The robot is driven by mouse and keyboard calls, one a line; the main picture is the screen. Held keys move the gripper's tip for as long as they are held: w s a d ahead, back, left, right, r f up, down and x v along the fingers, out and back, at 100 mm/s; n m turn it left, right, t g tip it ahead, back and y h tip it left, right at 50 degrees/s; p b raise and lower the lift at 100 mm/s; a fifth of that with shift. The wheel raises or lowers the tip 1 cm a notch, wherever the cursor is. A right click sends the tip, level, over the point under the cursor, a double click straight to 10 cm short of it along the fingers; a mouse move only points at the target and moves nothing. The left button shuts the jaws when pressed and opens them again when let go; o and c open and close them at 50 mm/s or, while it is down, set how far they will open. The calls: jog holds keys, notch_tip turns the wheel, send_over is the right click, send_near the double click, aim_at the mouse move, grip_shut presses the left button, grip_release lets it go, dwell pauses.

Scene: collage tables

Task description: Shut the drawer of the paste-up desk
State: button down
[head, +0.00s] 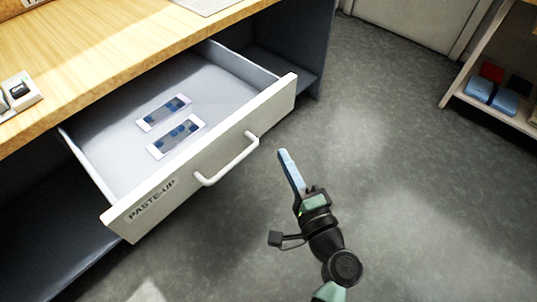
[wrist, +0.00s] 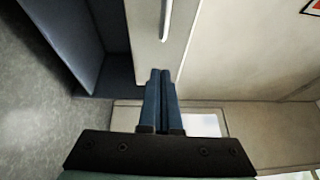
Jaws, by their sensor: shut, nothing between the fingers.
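The drawer (head: 212,158) of the paste-up desk is pulled out, its white front lettered "PASTE-UP" and fitted with a white bar handle (head: 228,162). The wooden desk top (head: 95,45) is above. My gripper (head: 285,155) is in front of the drawer, to the right of the handle, with its blue fingers together and empty. It looks apart from the front. In the wrist view the shut fingers (wrist: 160,75) point towards a pale panel with a white bar (wrist: 167,20), apparently the drawer front and handle.
A shelf unit (head: 490,105) with blue and red items stands at the right. A dark open space (head: 60,235) lies under the desk at the left. The grey floor (head: 400,190) between desk and shelf is clear. A pale door or cabinet (head: 415,18) is at the back.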

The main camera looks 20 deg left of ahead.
jog(key=shift+a+r, duration=0.1)
jog(key=shift+a, duration=1.9)
